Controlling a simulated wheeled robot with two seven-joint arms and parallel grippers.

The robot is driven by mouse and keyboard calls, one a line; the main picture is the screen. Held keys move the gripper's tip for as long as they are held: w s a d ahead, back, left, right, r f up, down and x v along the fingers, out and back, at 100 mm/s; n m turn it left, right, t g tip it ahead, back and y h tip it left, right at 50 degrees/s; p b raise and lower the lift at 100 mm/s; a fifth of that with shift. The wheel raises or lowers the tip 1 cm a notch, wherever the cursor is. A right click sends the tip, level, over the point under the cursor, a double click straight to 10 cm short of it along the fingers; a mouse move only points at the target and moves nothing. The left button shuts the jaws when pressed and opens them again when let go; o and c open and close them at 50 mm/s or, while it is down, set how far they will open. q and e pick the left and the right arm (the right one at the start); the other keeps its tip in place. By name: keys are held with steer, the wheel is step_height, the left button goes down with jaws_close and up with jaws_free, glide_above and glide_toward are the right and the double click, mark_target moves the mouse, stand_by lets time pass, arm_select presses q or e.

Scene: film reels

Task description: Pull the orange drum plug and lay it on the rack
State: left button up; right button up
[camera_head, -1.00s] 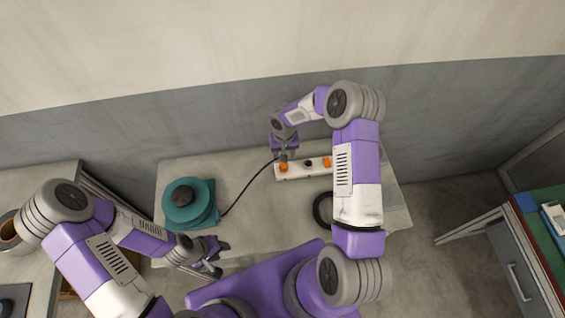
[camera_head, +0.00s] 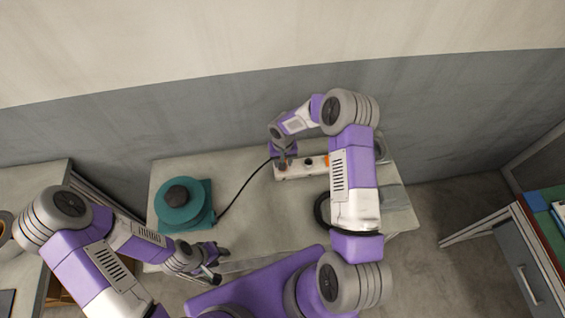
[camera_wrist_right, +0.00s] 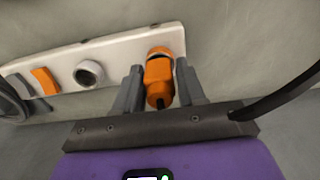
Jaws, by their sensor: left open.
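The orange drum plug (camera_wrist_right: 158,82) sits upright at one end of the white socket strip (camera_wrist_right: 118,52). In the right wrist view, the fingers of my right gripper (camera_wrist_right: 160,88) stand on both sides of it, very close; I cannot tell whether they press on it. In the head view my right gripper (camera_head: 284,162) covers most of the plug. A black cable (camera_head: 240,190) runs from the teal drum (camera_head: 186,214) towards this plug. My left gripper (camera_head: 217,264) is open and empty at the table's front edge. I cannot make out the rack with certainty.
The strip also holds a dark round socket (camera_wrist_right: 89,73) and another orange piece (camera_wrist_right: 45,81). A black ring (camera_head: 322,210) lies partly behind my right arm. A wall stands behind.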

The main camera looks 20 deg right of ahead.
jaws_close()
arm_select(q)
steer(key=shift+r+p, duration=1.35)
steer(key=shift+p, duration=0.05)
arm_select(e)
steer(key=shift+r, duration=3)
arm_select(q)
steer(key=shift+r, duration=0.1)
arm_select(e)
steer(key=shift+r, duration=0.15)
arm_select(q)
steer(key=shift+r+p, duration=0.4)
steer(key=shift+p, duration=0.05)
arm_select(e)
steer(key=shift+r, duration=0.85)
